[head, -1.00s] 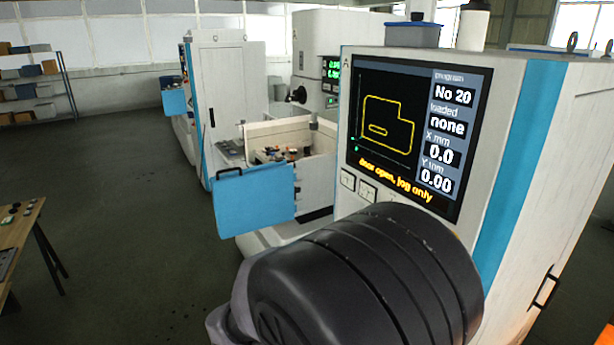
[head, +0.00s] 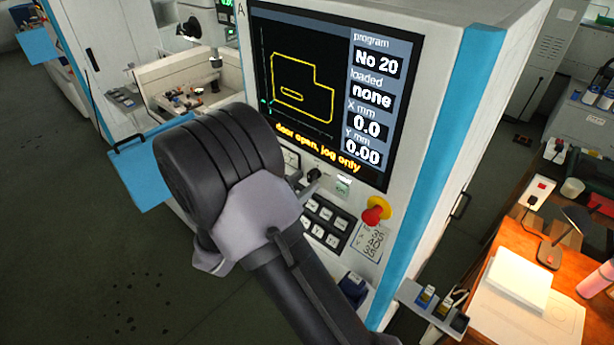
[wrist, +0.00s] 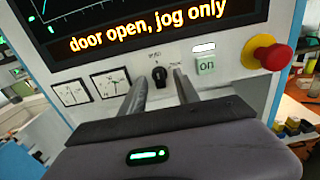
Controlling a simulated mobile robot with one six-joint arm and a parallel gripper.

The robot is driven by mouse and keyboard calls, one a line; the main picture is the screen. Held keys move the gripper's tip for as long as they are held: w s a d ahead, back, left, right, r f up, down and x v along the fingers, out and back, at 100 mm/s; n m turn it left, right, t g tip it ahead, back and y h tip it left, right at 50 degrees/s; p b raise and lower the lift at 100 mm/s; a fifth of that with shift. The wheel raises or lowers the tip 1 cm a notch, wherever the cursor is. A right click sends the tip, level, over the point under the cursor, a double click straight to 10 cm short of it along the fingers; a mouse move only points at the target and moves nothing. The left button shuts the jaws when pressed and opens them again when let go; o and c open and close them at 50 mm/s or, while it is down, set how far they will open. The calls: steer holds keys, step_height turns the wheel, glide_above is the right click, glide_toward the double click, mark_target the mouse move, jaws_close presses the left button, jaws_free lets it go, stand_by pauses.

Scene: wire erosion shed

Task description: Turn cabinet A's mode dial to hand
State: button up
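Cabinet A (head: 425,45), white with a blue stripe, carries a screen (head: 300,85) reading "door open, jog only". The mode dial (wrist: 159,77) is a small black knob below the screen, with tiny markings above it that I cannot read surely. The dial also shows in the head view (head: 314,174), just right of my wrist. My gripper (wrist: 159,75) is open, with one finger on each side of the dial in the wrist view. I cannot tell whether the fingertips reach it.
Right of the dial are a green "on" button (wrist: 206,64) and a red stop knob (wrist: 273,56) on yellow. Two gauges (wrist: 90,90) lie left. Below is a keypad (head: 325,222). A blue door (head: 137,172) stands open at left. An orange-brown bench (head: 520,235) stands right.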

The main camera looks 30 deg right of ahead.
steer(key=shift+w+d+r, duration=0.1)
steer(key=shift+d, duration=0.5)
steer(key=shift+w+d, duration=0.35)
steer(key=shift+w, duration=0.05)
steer(key=shift+s, duration=0.1)
steer(key=shift+c, duration=0.9)
jaws_close()
